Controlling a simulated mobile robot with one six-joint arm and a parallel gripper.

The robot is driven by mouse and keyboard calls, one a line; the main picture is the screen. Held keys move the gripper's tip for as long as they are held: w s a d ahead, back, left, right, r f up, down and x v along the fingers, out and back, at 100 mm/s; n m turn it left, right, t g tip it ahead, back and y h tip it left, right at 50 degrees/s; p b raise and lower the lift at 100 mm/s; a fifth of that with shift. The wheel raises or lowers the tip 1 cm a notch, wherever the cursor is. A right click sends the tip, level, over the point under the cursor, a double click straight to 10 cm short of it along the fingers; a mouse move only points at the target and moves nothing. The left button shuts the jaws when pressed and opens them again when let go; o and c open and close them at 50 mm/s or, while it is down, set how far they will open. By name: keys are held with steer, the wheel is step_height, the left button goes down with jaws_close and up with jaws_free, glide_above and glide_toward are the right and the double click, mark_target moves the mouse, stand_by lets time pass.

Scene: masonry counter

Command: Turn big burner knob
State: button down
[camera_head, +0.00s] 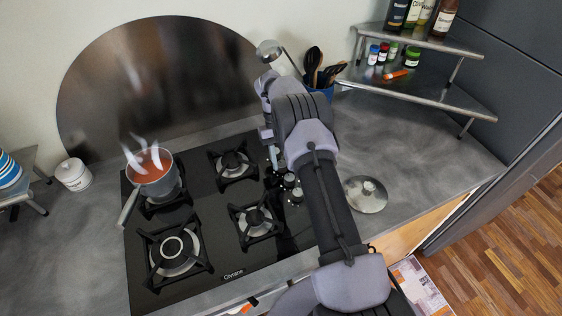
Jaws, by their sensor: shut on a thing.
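The black gas cooktop (215,275) is set in the grey counter. Its largest burner (173,250) is at the front left, and no flame can be made out there. Several burner knobs (291,182) stand in a column at the cooktop's right side. My gripper (273,158) points down at the far end of this column, shut on a knob that is mostly hidden by the fingers and arm. Which burner this knob belongs to cannot be told.
A steaming pot of red soup (150,171) stands on the back left burner, its handle toward the front left. A glass lid (366,194) lies right of my arm. A utensil holder (326,91) and a metal shelf (425,88) stand behind. The right counter is mostly clear.

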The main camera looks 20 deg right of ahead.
steer(key=shift+d+m+y+b, duration=0.1)
steer(key=shift+m+y+b, duration=0.4)
steer(key=shift+m, duration=1.5)
steer(key=c, duration=1)
jaws_free()
